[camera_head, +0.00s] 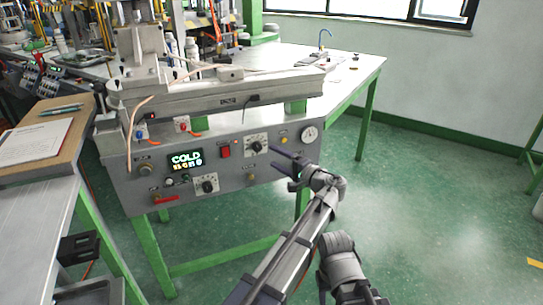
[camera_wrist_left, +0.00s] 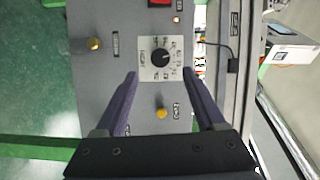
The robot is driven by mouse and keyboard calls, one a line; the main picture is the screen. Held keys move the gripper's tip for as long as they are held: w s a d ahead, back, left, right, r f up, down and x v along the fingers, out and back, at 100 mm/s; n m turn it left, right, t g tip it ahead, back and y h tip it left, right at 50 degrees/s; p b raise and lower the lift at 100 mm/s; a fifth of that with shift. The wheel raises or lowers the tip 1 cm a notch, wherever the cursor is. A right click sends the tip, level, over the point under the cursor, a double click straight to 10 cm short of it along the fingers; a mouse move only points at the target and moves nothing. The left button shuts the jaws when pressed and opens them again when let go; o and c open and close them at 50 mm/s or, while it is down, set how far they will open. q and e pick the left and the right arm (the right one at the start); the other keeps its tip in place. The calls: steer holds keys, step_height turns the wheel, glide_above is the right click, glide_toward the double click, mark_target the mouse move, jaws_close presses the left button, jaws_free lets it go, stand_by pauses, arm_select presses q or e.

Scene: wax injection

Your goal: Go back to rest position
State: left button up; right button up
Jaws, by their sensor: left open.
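My left gripper (camera_head: 273,161) is in front of the right part of the grey wax injection machine (camera_head: 225,180) in the head view. Its two dark fingers are apart with nothing between them. In the left wrist view the gripper (camera_wrist_left: 163,77) faces the machine's front panel, and a white dial with a black knob (camera_wrist_left: 160,58) shows just beyond the gap between the fingertips. The same dial (camera_head: 256,144) is just left of the fingertips in the head view. I cannot tell whether the fingers touch the panel. My right gripper is not in view.
A lit display (camera_head: 187,160) reads COLD. A red switch (camera_head: 225,152), a yellow knob (camera_head: 284,140) and a gauge (camera_head: 309,134) are on the panel. A clipboard (camera_head: 35,140) lies on the left table. The green floor (camera_head: 430,210) at right is open.

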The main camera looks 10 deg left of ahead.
arm_select(q)
steer(key=s+a+f+n+g+h, duration=0.2)
steer(key=s+a+f+g+h, duration=0.15)
steer(key=s+f, duration=0.45)
steer(key=s+a+f+n+g+h, duration=0.2)
steer(key=s+a+f+g+h, duration=0.15)
steer(key=s+f, duration=0.5)
steer(key=s+d+f+n+g+h, duration=0.2)
steer(key=s+d+f+h, duration=0.3)
steer(key=s+h, duration=0.4)
steer(key=s+d+m+y, duration=0.2)
steer(key=s+d+m, duration=0.3)
steer(key=d, duration=0.6)
step_height(320, 180, up, 31)
steer(key=s+n+p, duration=0.1)
steer(key=p, duration=2.9)
steer(key=shift+s+d+g+p, duration=0.25)
steer(key=shift+s+g+p, duration=0.05)
steer(key=shift+g+p, duration=0.1)
